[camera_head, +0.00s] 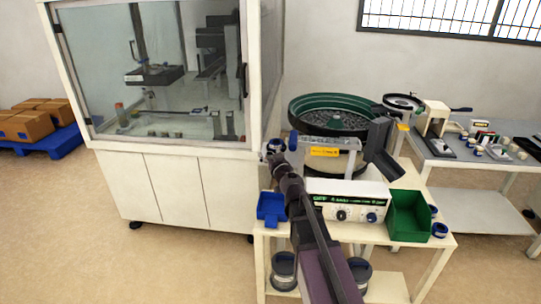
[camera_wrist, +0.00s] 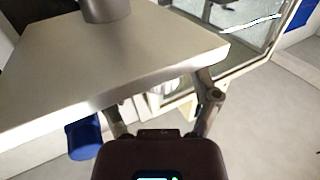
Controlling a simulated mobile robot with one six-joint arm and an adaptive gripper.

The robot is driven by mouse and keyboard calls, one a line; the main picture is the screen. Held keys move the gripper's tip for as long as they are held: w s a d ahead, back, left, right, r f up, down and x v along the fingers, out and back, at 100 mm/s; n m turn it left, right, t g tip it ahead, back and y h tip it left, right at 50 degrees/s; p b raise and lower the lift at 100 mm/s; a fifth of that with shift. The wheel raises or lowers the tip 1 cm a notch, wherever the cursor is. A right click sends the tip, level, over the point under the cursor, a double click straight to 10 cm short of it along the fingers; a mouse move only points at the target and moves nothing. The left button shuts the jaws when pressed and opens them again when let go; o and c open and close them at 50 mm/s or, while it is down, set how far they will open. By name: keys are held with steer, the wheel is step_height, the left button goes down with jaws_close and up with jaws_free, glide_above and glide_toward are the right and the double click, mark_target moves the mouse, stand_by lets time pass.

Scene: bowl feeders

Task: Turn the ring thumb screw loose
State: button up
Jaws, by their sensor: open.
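In the head view the bowl feeder (camera_head: 331,112) has a dark green ring-shaped rim and a bowl full of small grey parts. My gripper (camera_head: 272,149) is at the feeder's left side, small and partly hidden by my own arm. In the wrist view my gripper (camera_wrist: 162,104) is open, with its two fingers apart beside the edge of a pale plate (camera_wrist: 120,65). I cannot make out the ring thumb screw clearly in either view. A small pale round shape shows between the fingers, but I cannot tell what it is.
A control box (camera_head: 345,205), a green bin (camera_head: 408,215) and a blue bin (camera_head: 271,208) stand on the feeder's table. A glass-fronted cabinet (camera_head: 165,110) stands close on the left. A second table (camera_head: 470,155) with small items is at right. The floor in front is clear.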

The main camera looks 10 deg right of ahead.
steer(key=s+d, duration=0.1)
steer(key=s, duration=0.6)
steer(key=shift+s+d, duration=0.15)
steer(key=shift+s, duration=0.1)
steer(key=shift+d, duration=0.15)
steer(key=s+d+f+m+g+h, duration=0.2)
steer(key=d+f+h, duration=0.1)
steer(key=s+d+f+m+g+h, duration=0.2)
steer(key=d+f+g+h, duration=0.1)
steer(key=s+d+f+m+g+h, duration=0.2)
steer(key=d+f+m+h, duration=0.1)
steer(key=shift+s+d+f+h, duration=0.1)
steer(key=shift+s+d+h, duration=0.05)
steer(key=shift+h, duration=0.15)
steer(key=s+a+f+n+g+y, duration=0.3)
steer(key=s+a+f+g, duration=0.15)
steer(key=s, duration=0.35)
steer(key=s+a+f+n+g+y, duration=0.2)
steer(key=s+a+f+g+y, duration=0.15)
steer(key=s+a+g, duration=0.3)
step_height(320, 180, up, 19)
steer(key=p, duration=2)
steer(key=shift+s+d+f, duration=0.15)
steer(key=shift+s+d, duration=0.05)
steer(key=shift+s, duration=0.05)
